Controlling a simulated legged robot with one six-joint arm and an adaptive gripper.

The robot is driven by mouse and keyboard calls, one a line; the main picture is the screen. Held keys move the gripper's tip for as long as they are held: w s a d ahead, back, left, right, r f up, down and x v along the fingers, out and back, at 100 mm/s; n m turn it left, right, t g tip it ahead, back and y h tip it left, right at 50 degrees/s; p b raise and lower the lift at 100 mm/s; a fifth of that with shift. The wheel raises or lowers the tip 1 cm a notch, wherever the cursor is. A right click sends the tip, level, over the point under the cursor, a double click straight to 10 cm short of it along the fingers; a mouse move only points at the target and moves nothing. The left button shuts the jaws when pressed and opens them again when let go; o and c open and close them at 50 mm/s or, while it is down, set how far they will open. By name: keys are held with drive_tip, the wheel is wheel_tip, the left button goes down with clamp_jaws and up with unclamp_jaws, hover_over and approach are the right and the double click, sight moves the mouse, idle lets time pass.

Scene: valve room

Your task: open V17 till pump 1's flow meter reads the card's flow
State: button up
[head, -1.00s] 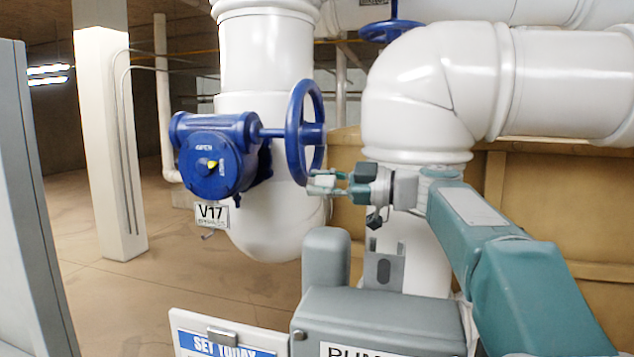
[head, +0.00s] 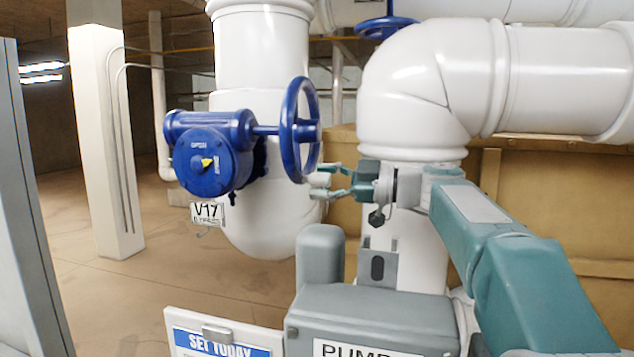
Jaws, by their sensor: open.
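The V17 valve has a blue gearbox (head: 203,160) with a yellow pointer on its face and a white V17 tag (head: 208,213) hanging below. Its blue handwheel (head: 300,130) stands on a shaft to the right of the gearbox. My gripper (head: 322,181) is open and empty, just right of the wheel's lower rim. I cannot tell whether a finger touches the rim. The card (head: 222,335), headed SET TODAY, is cut off at the bottom edge, so its flow value is hidden. The pump 1 flow meter's reading is not visible.
A grey box with a PUMP label (head: 372,315) stands below my gripper. A thick white elbow pipe (head: 425,85) rises behind my arm. A grey panel (head: 30,200) edges the left side. Open floor lies around the white column (head: 100,130).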

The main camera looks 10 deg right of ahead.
drive_tip(key=v, duration=1.1)
drive_tip(key=shift+f, duration=0.15)
drive_tip(key=shift+a, duration=0.1)
drive_tip(key=c, duration=0.6)
drive_tip(key=shift+s+a+h, duration=0.1)
drive_tip(key=shift+a+h, duration=0.2)
drive_tip(key=shift+a, duration=0.2)
clamp_jaws()
drive_tip(key=m+t+h, duration=0.1)
drive_tip(key=h, duration=0.4)
approach(302, 175)
wheel_tip(302, 175, down, 3)
drive_tip(key=s+a, duration=0.1)
drive_tip(key=s, duration=0.1)
drive_tip(key=s+a+r+t+h, duration=0.2)
drive_tip(key=s+r+t+h, duration=0.2)
drive_tip(key=s+r+h, duration=0.15)
drive_tip(key=shift+m+y, duration=0.35)
drive_tip(key=shift+m, duration=0.05)
drive_tip(key=x, duration=0.9)
drive_tip(key=shift+a+r, duration=0.15)
drive_tip(key=shift+a, duration=0.3)
drive_tip(key=shift+w+d+f, duration=0.4)
drive_tip(key=shift+w+f, duration=0.1)
drive_tip(key=shift+w, duration=0.25)
drive_tip(key=shift+w+d+f, duration=0.4)
drive_tip(key=shift+w+f, duration=0.1)
drive_tip(key=shift+w, duration=0.25)
